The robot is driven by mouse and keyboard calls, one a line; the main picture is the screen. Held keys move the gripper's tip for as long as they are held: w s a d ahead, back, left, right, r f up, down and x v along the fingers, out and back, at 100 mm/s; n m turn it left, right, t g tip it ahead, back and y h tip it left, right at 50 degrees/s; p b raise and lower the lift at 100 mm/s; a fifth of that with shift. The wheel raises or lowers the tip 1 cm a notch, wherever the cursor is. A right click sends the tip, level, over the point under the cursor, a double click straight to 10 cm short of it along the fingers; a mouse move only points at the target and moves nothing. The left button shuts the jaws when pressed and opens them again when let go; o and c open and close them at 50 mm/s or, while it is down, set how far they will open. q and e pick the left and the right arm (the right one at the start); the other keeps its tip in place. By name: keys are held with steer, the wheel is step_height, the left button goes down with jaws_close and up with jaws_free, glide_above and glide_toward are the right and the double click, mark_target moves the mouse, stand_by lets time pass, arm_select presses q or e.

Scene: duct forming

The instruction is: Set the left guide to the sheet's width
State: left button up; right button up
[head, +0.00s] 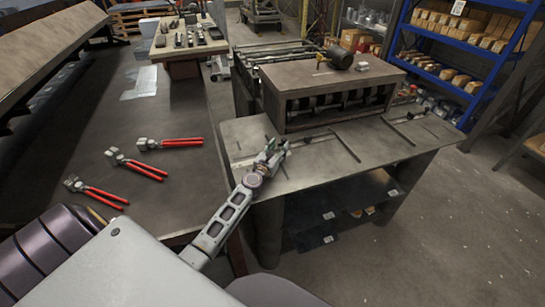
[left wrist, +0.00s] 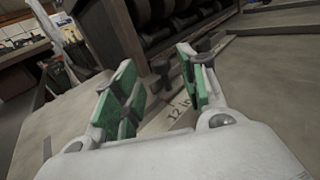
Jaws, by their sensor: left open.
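My left gripper (head: 274,148) is open above the left end of the forming machine's front table (head: 380,150). In the left wrist view its green-padded fingers (left wrist: 153,97) stand apart. A dark knob (left wrist: 160,67) shows between and beyond them, and no contact with it is visible. It seems to belong to the left guide, mostly hidden by the gripper. A strip marked "12 in" (left wrist: 181,114) lies on the table below the fingers. I cannot clearly make out the sheet. My right gripper is not in view.
The machine's roller housing (head: 330,90) stands behind the table, with a mallet (head: 340,57) on top. Several red-handled tools (head: 135,163) lie on the dark bench to the left. A blue shelf (head: 445,75) stands at the back right. The right floor is clear.

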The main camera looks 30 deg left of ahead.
arm_select(q)
steer(key=shift+s+d, duration=0.15)
steer(key=shift+s, duration=1.25)
steer(key=shift+s+d, duration=0.1)
steer(key=shift+s, duration=1.3)
steer(key=shift+d, duration=0.1)
